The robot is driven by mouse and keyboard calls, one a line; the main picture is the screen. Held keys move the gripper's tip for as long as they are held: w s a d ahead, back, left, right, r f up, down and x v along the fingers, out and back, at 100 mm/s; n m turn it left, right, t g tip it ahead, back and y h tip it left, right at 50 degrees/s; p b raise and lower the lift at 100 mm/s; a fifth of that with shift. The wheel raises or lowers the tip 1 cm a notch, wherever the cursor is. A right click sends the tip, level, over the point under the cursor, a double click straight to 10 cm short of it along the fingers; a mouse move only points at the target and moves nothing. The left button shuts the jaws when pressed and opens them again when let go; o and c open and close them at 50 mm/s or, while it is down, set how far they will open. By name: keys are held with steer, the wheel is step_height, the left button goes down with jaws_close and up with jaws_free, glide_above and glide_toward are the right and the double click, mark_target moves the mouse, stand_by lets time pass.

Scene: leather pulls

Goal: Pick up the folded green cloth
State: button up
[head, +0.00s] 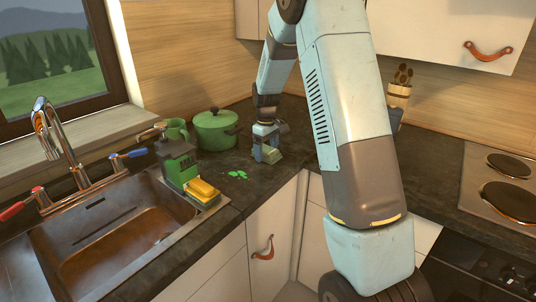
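A small pale green block (273,155), which looks like the folded green cloth, is at the corner of the dark counter, right of the green pot. My gripper (267,150) points down at it, with its fingers at the cloth's sides or just over it. The gripper and the cloth are small here and the fingers partly cover it. I cannot tell whether the fingers are closed on it, or whether it rests on the counter.
A green lidded pot (216,131) and a green mug (177,131) stand left of my gripper. Green spots (237,174) lie on the counter. A green dispenser (177,163) and yellow sponge (203,190) sit by the sink (110,235). A utensil holder (398,95) stands right, behind my arm.

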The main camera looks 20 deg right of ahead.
mark_target(267, 150)
steer(key=c, duration=0.8)
steer(key=shift+o, duration=0.2)
steer(key=shift+r, duration=0.1)
steer(key=shift+r, duration=0.2)
steer(key=r, duration=0.3)
steer(key=shift+s+r, duration=0.25)
steer(key=shift+s, duration=0.05)
steer(key=s+a+r, duration=0.3)
steer(key=s+r, duration=0.6)
steer(key=s, duration=0.4)
